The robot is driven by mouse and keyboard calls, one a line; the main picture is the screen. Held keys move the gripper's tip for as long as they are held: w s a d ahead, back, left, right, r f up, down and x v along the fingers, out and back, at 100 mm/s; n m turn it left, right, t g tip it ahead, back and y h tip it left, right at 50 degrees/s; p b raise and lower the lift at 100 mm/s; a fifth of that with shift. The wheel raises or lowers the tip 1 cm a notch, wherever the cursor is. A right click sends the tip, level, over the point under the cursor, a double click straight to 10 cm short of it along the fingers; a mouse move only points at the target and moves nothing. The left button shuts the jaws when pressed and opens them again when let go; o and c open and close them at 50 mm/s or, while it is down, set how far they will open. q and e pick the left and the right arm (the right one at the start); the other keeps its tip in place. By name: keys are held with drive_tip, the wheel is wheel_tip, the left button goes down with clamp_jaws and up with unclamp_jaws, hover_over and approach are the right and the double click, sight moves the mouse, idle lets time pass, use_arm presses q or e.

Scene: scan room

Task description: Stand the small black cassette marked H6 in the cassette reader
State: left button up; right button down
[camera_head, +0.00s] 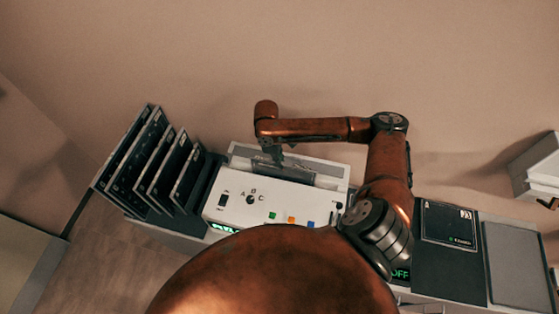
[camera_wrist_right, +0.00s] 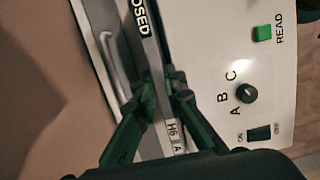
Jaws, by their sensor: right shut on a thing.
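The cassette reader (camera_head: 235,205) is a white box with a knob, a switch and coloured buttons; its panel also shows in the right wrist view (camera_wrist_right: 215,55). My right gripper (camera_head: 276,160) is over the reader's back part, at the slot. In the wrist view its fingers (camera_wrist_right: 163,92) are closed on the narrow edge of a dark cassette (camera_wrist_right: 173,132) with a white H6 label and letters ending in "OSED". The cassette stands on edge along the slot. Its lower part is hidden, so I cannot tell how deep it sits. My left gripper is out of view.
A rack (camera_head: 205,190) at the left holds several large dark plates (camera_head: 152,160). A dark flat cassette (camera_head: 448,222) lies right of the reader, beside a grey panel (camera_head: 515,265). A white box (camera_head: 538,170) is at the far right. The wall is close behind.

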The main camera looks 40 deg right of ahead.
drive_tip(key=shift+f, duration=0.3)
drive_tip(key=c, duration=1.9)
unclamp_jaws()
wheel_tip(320, 180, up, 12)
drive_tip(key=w+a, duration=0.1)
drive_tip(key=shift+w, duration=0.35)
wheel_tip(320, 180, up, 6)
drive_tip(key=p, duration=0.8)
drive_tip(key=shift+a+f+p, duration=0.1)
drive_tip(key=shift+p, duration=0.3)
